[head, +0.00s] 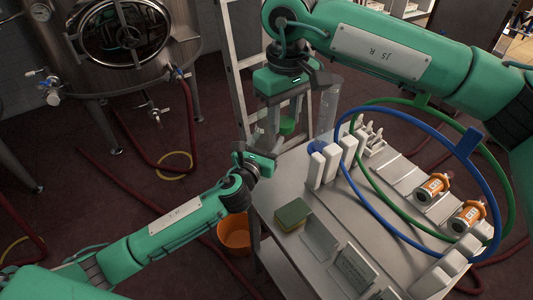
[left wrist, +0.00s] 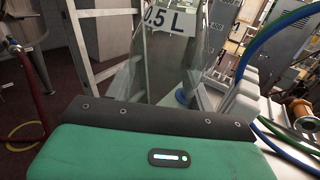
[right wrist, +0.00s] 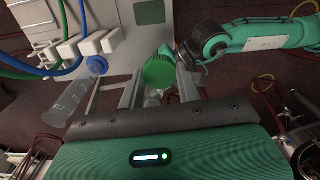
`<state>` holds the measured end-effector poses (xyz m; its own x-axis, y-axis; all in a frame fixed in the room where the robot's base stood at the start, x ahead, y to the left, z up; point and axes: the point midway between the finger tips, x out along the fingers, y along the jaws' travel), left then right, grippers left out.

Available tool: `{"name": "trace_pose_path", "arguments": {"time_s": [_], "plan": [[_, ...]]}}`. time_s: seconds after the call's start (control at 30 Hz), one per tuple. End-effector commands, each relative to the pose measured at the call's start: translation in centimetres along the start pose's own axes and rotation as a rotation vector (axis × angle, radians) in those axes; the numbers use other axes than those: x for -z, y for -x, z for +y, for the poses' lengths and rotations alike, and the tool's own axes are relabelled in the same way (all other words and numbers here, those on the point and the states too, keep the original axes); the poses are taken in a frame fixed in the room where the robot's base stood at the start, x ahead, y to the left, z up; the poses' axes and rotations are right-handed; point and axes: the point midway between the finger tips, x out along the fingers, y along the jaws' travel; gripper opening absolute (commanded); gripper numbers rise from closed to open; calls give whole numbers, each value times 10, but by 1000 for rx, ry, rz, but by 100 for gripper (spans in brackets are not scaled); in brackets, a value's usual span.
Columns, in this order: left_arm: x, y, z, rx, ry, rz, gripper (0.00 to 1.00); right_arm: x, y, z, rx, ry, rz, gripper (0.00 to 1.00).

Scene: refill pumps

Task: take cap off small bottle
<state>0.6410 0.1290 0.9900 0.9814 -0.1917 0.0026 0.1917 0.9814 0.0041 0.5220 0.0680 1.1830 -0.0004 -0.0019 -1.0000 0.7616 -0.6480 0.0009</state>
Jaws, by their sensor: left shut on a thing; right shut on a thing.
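The green cap (head: 287,127) sits between the fingers of my right gripper (head: 287,120), which is shut on it from above; the cap also shows as a green disc in the right wrist view (right wrist: 159,72). My left gripper (head: 262,152) is close beside and below, shut on the clear small bottle, which is hard to make out in the head view. In the left wrist view the small bottle (left wrist: 165,65) is see-through, with a "0.5 L" label (left wrist: 169,18). I cannot tell whether the cap still touches the bottle's neck.
A white table (head: 285,190) holds a sponge (head: 292,214), white blocks and orange-labelled fittings (head: 432,187). A clear cylinder (head: 328,108) with a blue end stands at its back edge beside blue and green hoses (head: 490,190). An orange bucket (head: 234,233) is on the floor.

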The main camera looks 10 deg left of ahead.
Motion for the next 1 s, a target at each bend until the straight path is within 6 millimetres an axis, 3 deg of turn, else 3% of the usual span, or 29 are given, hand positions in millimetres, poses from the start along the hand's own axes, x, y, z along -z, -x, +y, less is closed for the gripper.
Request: {"name": "trace_pose_path", "arguments": {"time_s": [0.33,0.77,0.8,0.9,1.0], "plan": [[42,0,0,-1,0,0,0,0,-7,0,0,0,0,7],[49,0,0,0,-2,-1,0,0,-10,0,0,0,0,7],[49,0,0,0,-1,0,61,0,-9,0,0,0,0,7],[48,0,0,0,-1,0,77,0,-9,0,0,0,0,7],[48,0,0,0,-1,0,77,0,-9,0,0,0,0,7]]}}
